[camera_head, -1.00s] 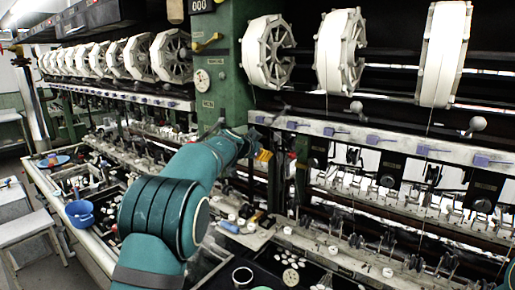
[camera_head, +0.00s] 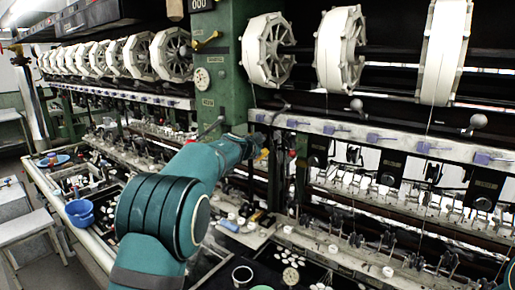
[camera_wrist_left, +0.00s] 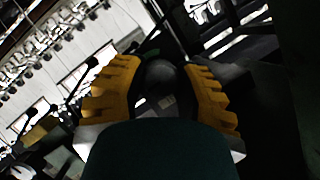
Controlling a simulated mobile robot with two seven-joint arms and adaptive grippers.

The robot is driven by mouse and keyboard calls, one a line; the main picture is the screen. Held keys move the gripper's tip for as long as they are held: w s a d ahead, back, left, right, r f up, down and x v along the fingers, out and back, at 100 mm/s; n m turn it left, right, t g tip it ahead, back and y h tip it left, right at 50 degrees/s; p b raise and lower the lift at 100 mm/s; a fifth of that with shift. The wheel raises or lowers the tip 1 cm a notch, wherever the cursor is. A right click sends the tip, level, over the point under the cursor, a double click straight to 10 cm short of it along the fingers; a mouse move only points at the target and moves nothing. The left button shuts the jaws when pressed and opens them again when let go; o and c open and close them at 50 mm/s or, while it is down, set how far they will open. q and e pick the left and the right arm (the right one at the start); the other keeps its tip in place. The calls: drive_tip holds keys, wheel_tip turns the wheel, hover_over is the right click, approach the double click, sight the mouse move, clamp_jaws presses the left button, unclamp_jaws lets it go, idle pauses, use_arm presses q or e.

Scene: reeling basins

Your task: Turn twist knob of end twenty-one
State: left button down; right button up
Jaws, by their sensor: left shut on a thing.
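In the left wrist view, a dark rounded knob (camera_wrist_left: 165,78) sits between the two yellow ridged fingers of my left gripper (camera_wrist_left: 162,70). The fingers are shut on it from both sides, and my own housing covers the lower part of the picture. In the head view, my teal left arm reaches up to the green post, and my left gripper (camera_head: 262,146) is small and dark, largely hidden by my wrist. The knob cannot be made out there, and no end number is readable. My right gripper is not in view.
A green post (camera_head: 224,80) with a round dial rises beside the gripper. White reels (camera_head: 267,50) hang above a pale rail (camera_head: 350,130) with several blue-violet tabs. Basins with small white pieces (camera_head: 291,256) lie below, and a blue bowl (camera_head: 79,212) stands at the left.

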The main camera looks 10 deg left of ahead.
use_arm(q)
drive_tip(key=shift+m+t+y+b, duration=0.55)
drive_tip(key=shift+m+b, duration=0.45)
drive_tip(key=shift+b, duration=0.3)
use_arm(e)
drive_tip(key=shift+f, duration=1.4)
use_arm(q)
drive_tip(key=c, duration=0.6)
unclamp_jaws()
drive_tip(key=shift+s, duration=0.1)
drive_tip(key=shift+s+f+v, duration=0.1)
drive_tip(key=shift+f+v, duration=0.3)
drive_tip(key=shift+v, duration=2.05)
drive_tip(key=shift+s+f+v, duration=0.1)
drive_tip(key=shift+f+v, duration=0.3)
drive_tip(key=shift+v, duration=2)
drive_tip(key=shift+s+f+v, duration=0.1)
drive_tip(key=shift+f+v, duration=0.3)
drive_tip(key=shift+v, duration=2.05)
